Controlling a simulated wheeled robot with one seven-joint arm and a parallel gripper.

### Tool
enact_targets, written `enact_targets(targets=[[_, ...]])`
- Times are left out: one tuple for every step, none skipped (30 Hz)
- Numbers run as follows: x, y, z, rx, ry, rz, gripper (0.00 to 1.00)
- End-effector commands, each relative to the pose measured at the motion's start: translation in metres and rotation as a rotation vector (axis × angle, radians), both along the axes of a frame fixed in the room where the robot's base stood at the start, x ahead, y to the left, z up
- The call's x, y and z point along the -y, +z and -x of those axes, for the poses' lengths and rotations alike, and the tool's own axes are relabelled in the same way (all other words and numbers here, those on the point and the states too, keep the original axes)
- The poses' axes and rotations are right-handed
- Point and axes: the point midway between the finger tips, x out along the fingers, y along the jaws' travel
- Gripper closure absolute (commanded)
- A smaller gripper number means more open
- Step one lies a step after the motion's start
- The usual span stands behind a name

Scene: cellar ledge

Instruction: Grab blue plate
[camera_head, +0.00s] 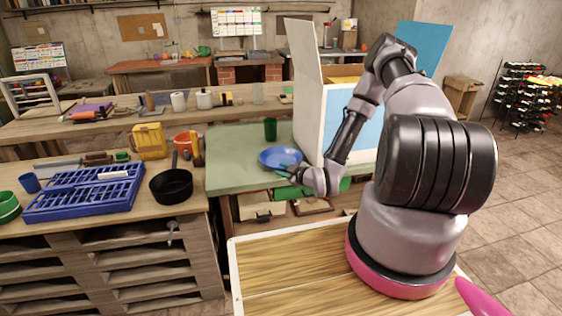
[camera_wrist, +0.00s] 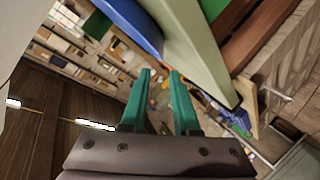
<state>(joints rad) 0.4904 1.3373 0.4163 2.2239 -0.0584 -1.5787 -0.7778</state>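The blue plate (camera_head: 279,156) lies on the green-topped table near its front right edge in the head view. In the wrist view the plate (camera_wrist: 132,20) is cut off at the top, its rim reaching down just beyond my fingertips. My gripper (camera_head: 284,173) is at the plate's near right side, low by the table edge. In the wrist view my gripper (camera_wrist: 160,73) has two teal fingers parted with a gap and nothing held between them. Whether a fingertip touches the rim I cannot tell.
The green table (camera_head: 234,168) also holds a dark green cup (camera_head: 270,129) behind the plate. A tall white box-like cabinet (camera_head: 310,108) stands close on the right. A black pan (camera_head: 171,186) and blue rack (camera_head: 84,195) sit on the left bench.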

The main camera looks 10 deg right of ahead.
Motion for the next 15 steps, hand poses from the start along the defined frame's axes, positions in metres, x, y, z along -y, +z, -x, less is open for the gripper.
enact_targets(targets=[[-0.003,-0.002,-0.003,0.006,0.000,-0.002,0.71],[-0.004,-0.004,-0.006,0.008,0.000,-0.001,0.71],[-0.007,-0.006,-0.012,0.010,0.001,-0.001,0.71],[-0.008,-0.007,-0.016,0.010,0.001,-0.001,0.71],[-0.010,-0.008,-0.021,0.011,0.001,0.000,0.71],[-0.013,-0.010,-0.027,0.010,0.001,-0.001,0.71],[-0.014,-0.012,-0.031,0.010,0.001,-0.001,0.71],[-0.016,-0.013,-0.035,0.010,0.001,-0.001,0.71],[-0.017,-0.015,-0.039,0.010,0.000,-0.001,0.71],[-0.018,-0.016,-0.042,0.009,0.000,0.000,0.71],[-0.019,-0.016,-0.044,0.007,0.000,-0.001,0.71],[-0.020,-0.017,-0.046,0.007,0.000,-0.001,0.71],[-0.021,-0.017,-0.047,0.008,0.000,-0.001,0.71],[-0.021,-0.018,-0.049,0.009,0.000,-0.001,0.71],[-0.022,-0.019,-0.052,0.008,0.000,-0.001,0.71]])
